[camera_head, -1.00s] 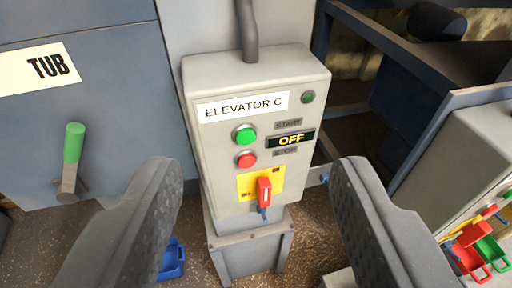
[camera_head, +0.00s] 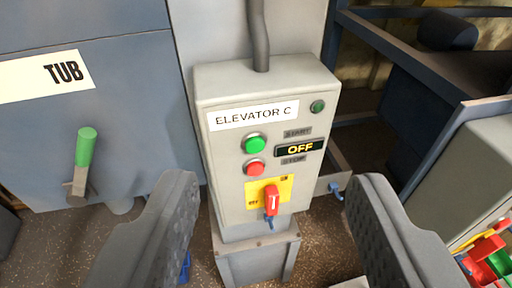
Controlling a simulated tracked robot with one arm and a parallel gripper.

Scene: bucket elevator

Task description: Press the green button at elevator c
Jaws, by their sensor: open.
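The green button (camera_head: 255,145) is on the front of a grey control box (camera_head: 228,185) labelled "ELEVATOR C" (camera_head: 252,115). It sits beside the "START" plate, above a red button (camera_head: 255,168) beside the "STOP" plate. A display (camera_head: 300,149) to the right reads "OFF". My gripper (camera_head: 270,190) is open and empty, its two fingers apart at the lower left and lower right of the view. The box shows between the fingers, and neither finger visibly touches it. The green button is fully visible.
A red rotary switch (camera_head: 272,200) on a yellow plate is below the buttons, with a dark green lamp (camera_head: 317,106) at upper right. A green-handled lever (camera_head: 85,148) is on the tub panel at left. Another grey box (camera_head: 470,150) and red and green tags (camera_head: 490,250) are at right.

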